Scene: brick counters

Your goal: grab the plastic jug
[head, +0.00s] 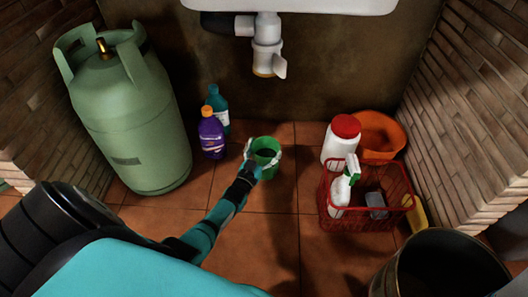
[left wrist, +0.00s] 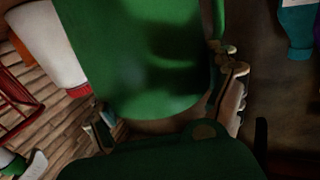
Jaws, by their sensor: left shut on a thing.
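The contact points are partly dark. My right gripper is not in view.
A purple bottle (head: 211,138) and a teal bottle (head: 217,103) stand left of the jug, beside a big green gas cylinder (head: 130,125). A red basket (head: 347,222) and a white red-lidded container (head: 340,145) are on the right. The sink drain pipe (head: 267,45) hangs above.

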